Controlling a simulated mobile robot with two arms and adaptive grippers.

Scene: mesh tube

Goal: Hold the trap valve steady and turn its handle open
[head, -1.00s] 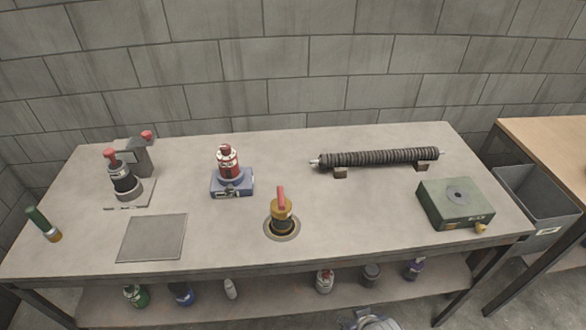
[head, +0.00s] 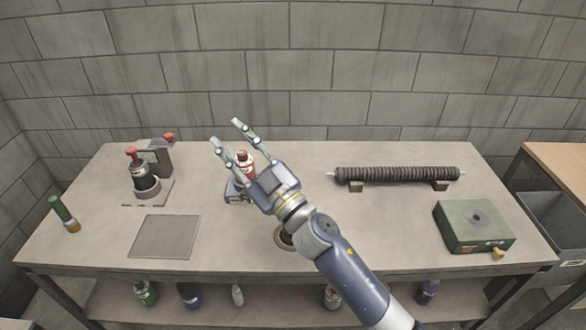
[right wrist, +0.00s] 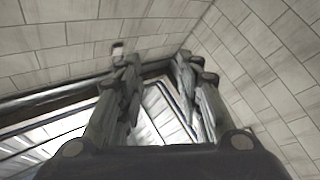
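My right arm reaches over the table in the head view, with its gripper (head: 226,131) open and empty above the back middle. Its spread fingers also show in the right wrist view (right wrist: 157,60), with nothing between them. The likely trap valve, a brass body with a red lever in a round flange (head: 283,238), is now hidden behind my right arm; only part of the flange rim shows. A red bottle-shaped thing (head: 245,161) on a blue base (head: 233,193) is partly covered by my right gripper. My left gripper is not in view.
A black device with a red top (head: 147,180) stands at the left near a grey block (head: 158,158). A flat grey plate (head: 166,236) lies in front. A dark ribbed tube (head: 400,174) rests at the back right, near a green box (head: 475,227). A green-topped cylinder (head: 62,209) is far left.

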